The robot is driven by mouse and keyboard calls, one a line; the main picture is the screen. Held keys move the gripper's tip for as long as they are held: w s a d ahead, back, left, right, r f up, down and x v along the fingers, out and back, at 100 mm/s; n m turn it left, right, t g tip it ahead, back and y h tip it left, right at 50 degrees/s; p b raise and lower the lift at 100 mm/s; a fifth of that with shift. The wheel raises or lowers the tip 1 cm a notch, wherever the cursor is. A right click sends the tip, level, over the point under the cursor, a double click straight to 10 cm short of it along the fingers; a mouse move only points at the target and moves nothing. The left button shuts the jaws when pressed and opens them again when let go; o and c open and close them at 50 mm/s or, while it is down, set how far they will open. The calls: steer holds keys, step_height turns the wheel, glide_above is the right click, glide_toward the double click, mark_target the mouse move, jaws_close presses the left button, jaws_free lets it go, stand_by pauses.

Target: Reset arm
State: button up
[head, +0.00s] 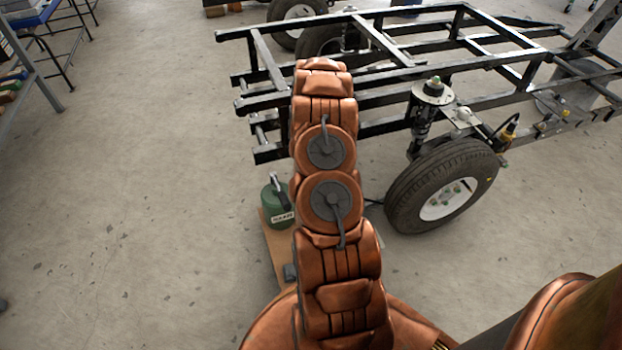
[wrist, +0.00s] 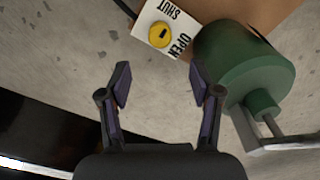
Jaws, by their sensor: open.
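My copper-coloured arm (head: 325,190) reaches up the middle of the head view, in front of the black frame. My gripper is hidden in the head view. In the wrist view my gripper (wrist: 160,82) is open, its two dark fingers apart with nothing between them. Beyond the fingertips is a white plate with a yellow knob (wrist: 159,35) and the words OPEN and SHUT. A green cylinder with a metal handle (wrist: 245,70) is to the right of the fingers, apart from them as far as I can tell.
A black vehicle frame (head: 400,68) with a wheel (head: 441,186) and spring strut (head: 428,112) fills the upper right of the head view. The green cylinder (head: 277,205) is at a brown board (head: 275,250) left of my arm. A shelf (head: 30,62) stands far left. Concrete floor on the left is clear.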

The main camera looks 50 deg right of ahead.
steer(key=shift+r, duration=0.35)
stand_by(0.3)
steer(key=s+a+r+p, duration=0.1)
steer(key=a+r+p, duration=0.55)
steer(key=r, duration=0.65)
steer(key=a+r+p, duration=0.4)
steer(key=a+r, duration=0.6)
steer(key=r, duration=0.4)
steer(key=s+a+r+p, duration=0.1)
steer(key=a+r+p, duration=0.55)
steer(key=r, duration=0.65)
steer(key=s+a+r+g+p, duration=0.1)
steer(key=s+a+r+p, duration=0.4)
steer(key=r, duration=0.3)
steer(key=s+a+r+p, duration=0.2)
steer(key=s+a+r, duration=0.45)
steer(key=r, duration=0.25)
steer(key=s+a+r+p, duration=0.3)
steer(key=s+r+p, duration=0.1)
steer(key=s, duration=0.3)
steer(key=s+a+r+m+p, duration=0.1)
steer(key=s+a+r+p, duration=0.2)
steer(key=s+r+p, duration=0.2)
steer(key=shift+s+r+g, duration=0.4)
steer(key=shift+s+r, duration=0.75)
steer(key=shift+s, duration=0.55)
